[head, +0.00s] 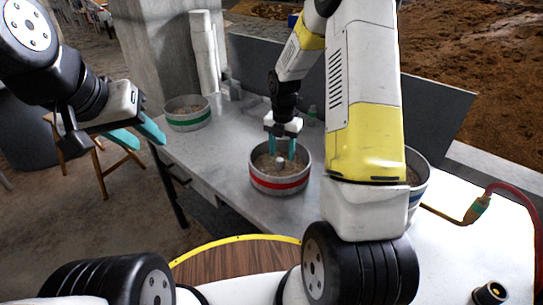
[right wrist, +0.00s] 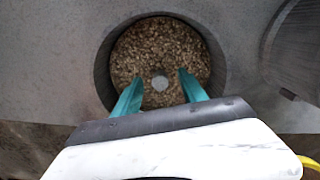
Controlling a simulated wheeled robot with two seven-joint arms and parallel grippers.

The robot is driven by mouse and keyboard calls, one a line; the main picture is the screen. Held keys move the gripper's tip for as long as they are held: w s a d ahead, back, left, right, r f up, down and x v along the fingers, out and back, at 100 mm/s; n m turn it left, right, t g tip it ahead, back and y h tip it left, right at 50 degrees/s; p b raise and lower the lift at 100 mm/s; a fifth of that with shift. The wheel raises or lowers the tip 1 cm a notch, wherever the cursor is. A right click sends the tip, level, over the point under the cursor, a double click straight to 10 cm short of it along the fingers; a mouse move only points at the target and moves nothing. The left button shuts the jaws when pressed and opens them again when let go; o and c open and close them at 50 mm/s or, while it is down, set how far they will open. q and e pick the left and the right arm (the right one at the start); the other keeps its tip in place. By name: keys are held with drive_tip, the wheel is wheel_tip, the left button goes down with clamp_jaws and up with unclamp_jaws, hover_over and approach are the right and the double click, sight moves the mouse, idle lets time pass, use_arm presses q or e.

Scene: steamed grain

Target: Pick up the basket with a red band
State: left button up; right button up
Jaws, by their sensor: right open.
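The basket with a red band (head: 279,184) is a round grey container with grain in it, standing on the grey table in the head view. It also shows from above in the right wrist view (right wrist: 217,60), with a small pale round knob (right wrist: 160,83) in the middle of the grain. My right gripper (head: 281,157) points down over this basket; its teal fingers are apart, on either side of the knob, and hold nothing. Whether the fingertips touch the grain is unclear. My left gripper (head: 146,136) is at the left, away from the table, with its teal fingers apart and empty.
A basket with a green band (head: 188,117) stands at the table's far left. A basket with a blue band (head: 417,185) is at the right, partly hidden behind my right arm. A red hose (head: 515,190) lies at the right. Bare table (head: 222,150) lies between the green-banded and red-banded baskets.

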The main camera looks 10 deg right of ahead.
sight(280, 159)
drive_tip(key=f, duration=0.5)
drive_tip(key=shift+s+a+f, duration=0.15)
drive_tip(key=shift+s+a, duration=0.1)
drive_tip(key=shift+a, duration=0.1)
drive_tip(key=shift+c, duration=0.4)
clamp_jaws()
idle(0.6)
